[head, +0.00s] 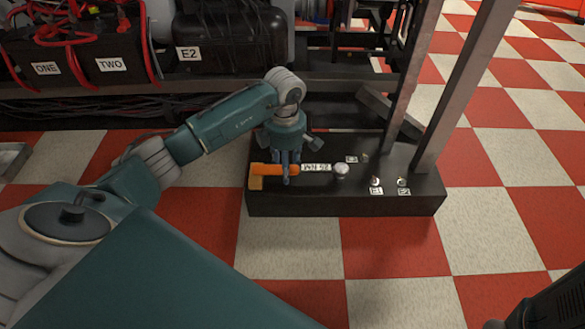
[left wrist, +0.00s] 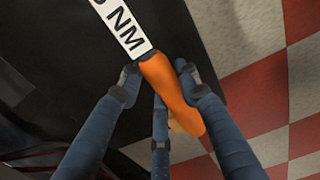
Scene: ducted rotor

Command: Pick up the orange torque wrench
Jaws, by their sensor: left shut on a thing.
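The orange torque wrench (head: 262,169) lies near the left end of a black platform (head: 345,204). Its orange handle is at the left, and a white "25 NM" label and a round silver head are to the right. In the left wrist view the orange handle (left wrist: 175,95) sits between the blue-grey fingers. My left gripper (head: 286,176) comes down from above and is shut on the wrench around the handle, close to the label. Whether the wrench touches the platform is hard to tell. My right gripper cannot be made out.
Small labelled bolts (head: 376,181) stand on the platform right of the wrench. A metal post (head: 464,90) rises at its right side. A dark rack with batteries labelled ONE and TWO (head: 110,64) stands behind. The red and white tiled floor in front is clear.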

